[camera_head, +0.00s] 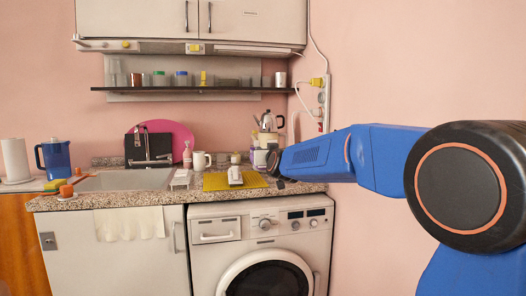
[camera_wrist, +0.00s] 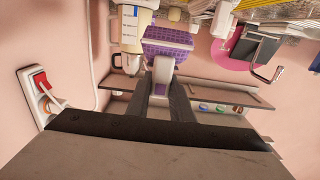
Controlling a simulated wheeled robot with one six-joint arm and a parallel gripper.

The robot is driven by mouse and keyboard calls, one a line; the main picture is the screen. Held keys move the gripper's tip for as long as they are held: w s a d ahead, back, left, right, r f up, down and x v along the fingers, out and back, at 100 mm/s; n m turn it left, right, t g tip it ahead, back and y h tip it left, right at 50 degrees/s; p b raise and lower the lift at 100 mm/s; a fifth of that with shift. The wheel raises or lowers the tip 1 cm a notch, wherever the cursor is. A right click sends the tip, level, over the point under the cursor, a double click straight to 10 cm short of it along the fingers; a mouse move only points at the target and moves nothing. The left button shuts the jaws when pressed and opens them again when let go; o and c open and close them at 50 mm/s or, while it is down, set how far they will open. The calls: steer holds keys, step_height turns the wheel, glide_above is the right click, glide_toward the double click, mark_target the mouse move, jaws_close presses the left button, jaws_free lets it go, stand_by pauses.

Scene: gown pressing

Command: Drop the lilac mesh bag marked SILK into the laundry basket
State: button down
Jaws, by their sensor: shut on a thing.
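A lilac mesh bag (camera_wrist: 168,46) with pale bands shows at the top middle of the wrist view. My gripper (camera_wrist: 162,80) is shut on a pale tab with a lilac patch that appears to belong to this bag. I cannot read a SILK mark. In the head view my gripper (camera_head: 276,164) is at the right end of the counter, above the washing machine, and the bag there is small and hard to tell apart from nearby things. The laundry basket is not in view.
The granite counter (camera_head: 120,199) carries a yellow mat (camera_head: 216,182), a white mug (camera_head: 201,160) and a sink. The washing machine (camera_head: 236,260) stands below. A pale bottle (camera_wrist: 131,25) is close beside the bag. A wall socket (camera_wrist: 40,90) is at left in the wrist view.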

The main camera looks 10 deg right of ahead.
steer(key=s, duration=2.4)
steer(key=shift+s, duration=0.15)
stand_by(0.5)
